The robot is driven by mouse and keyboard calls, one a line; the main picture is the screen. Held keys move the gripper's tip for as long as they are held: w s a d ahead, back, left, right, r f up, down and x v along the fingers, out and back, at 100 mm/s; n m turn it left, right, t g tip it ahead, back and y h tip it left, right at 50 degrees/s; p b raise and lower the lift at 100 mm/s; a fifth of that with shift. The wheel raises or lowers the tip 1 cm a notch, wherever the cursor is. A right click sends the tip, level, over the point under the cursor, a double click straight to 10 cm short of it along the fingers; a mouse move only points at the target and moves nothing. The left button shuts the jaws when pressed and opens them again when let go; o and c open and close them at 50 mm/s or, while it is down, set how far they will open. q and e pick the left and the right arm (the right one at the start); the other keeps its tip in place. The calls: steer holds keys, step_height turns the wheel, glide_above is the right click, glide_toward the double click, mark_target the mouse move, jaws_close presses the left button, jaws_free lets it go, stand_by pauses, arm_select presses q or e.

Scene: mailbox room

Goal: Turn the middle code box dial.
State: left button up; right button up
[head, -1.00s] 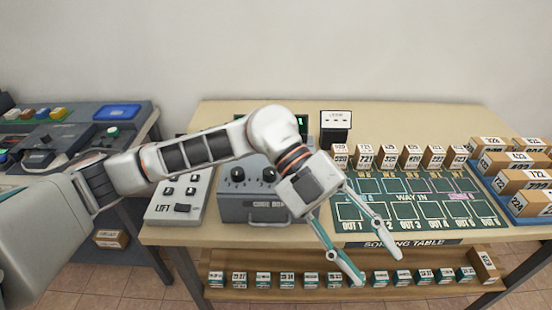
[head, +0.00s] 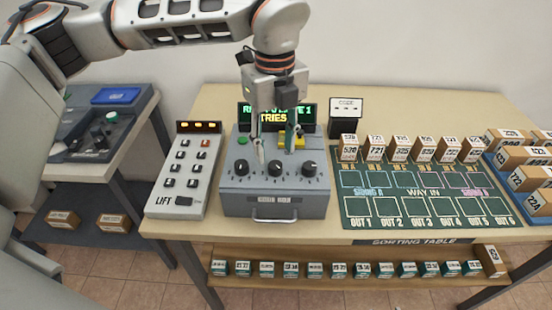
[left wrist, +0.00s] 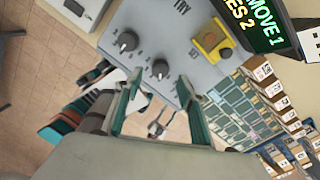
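The code box (head: 234,200) is a grey case on the table with three black dials in a row. The middle dial (head: 275,169) is between the left dial (head: 241,167) and the right dial (head: 309,169). My left gripper (head: 274,153) points down over the box, open and empty, its fingertips just behind and above the middle dial. Contact is not clear. In the left wrist view, two dials show; the one nearer the fingers (left wrist: 160,68) lies just beyond the gap between the open fingertips (left wrist: 159,80) and appears to be the middle one. My right gripper is out of view.
The lift panel (head: 186,170) stands left of the box. The sorting board (head: 420,207) with several small boxes lies right. The box's front handle faces the table edge.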

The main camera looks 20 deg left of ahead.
mark_target(275, 164)
arm_select(q)
steer(key=shift+f, duration=2.45)
steer(key=c, duration=1.1)
